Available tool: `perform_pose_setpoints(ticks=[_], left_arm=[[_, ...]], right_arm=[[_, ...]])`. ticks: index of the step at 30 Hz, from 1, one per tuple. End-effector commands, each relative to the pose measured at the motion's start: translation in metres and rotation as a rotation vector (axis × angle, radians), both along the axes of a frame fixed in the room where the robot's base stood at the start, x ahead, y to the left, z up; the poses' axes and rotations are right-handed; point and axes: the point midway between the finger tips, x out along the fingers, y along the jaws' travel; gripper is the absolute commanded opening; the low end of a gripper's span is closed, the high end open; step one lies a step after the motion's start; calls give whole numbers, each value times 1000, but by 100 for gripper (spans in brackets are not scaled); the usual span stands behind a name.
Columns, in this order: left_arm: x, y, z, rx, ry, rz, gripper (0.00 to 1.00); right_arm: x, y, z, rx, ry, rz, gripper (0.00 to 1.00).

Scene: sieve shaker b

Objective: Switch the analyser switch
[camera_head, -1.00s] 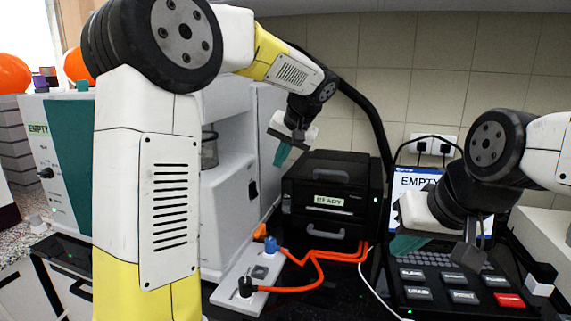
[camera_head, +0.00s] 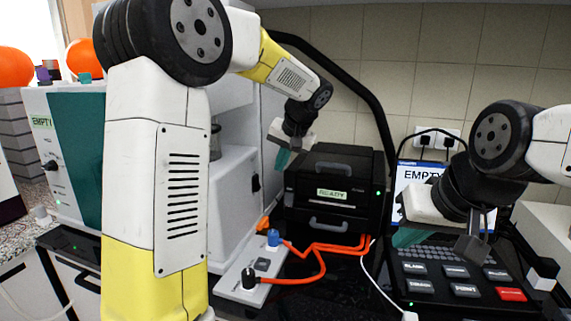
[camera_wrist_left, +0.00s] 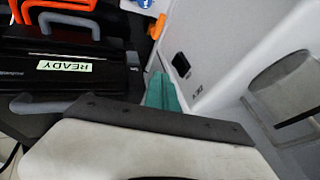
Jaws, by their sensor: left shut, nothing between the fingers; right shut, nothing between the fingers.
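A black rocker switch (camera_head: 256,182) sits on the side wall of a tall white machine (camera_head: 232,190); I cannot tell for sure that this machine is the analyser. The switch also shows in the left wrist view (camera_wrist_left: 181,65). My left gripper (camera_head: 283,158) is shut and empty, its teal fingertips above and to the right of the switch in the head view. In the left wrist view its fingertips (camera_wrist_left: 163,92) appear close to that wall, just below the switch; contact cannot be told. My right gripper (camera_head: 408,237) is shut and empty above a black keypad panel (camera_head: 450,268).
A black box labelled READY (camera_head: 335,190) stands right of the white machine. A power strip (camera_head: 245,285) with orange cables lies in front. A screen reading EMPTY (camera_head: 412,175) stands behind my right gripper. A green-and-white unit (camera_head: 75,150) is at left.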

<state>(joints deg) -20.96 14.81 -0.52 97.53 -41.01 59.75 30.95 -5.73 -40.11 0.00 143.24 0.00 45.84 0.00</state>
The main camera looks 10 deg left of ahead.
Motion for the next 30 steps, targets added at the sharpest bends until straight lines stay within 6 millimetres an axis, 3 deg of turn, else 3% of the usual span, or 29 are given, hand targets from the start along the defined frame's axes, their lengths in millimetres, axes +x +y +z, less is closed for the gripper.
perform_pose_setpoints(ticks=[10,18,30], left_arm=[[29,25,-65,1,4,2,0],[35,56,-73,0,1,1,0],[36,60,-74,0,0,-1,0]], right_arm=[[0,0,0,0,0,0,0],[0,0,0,0,0,0,0],[0,0,0,0,0,0,0]])
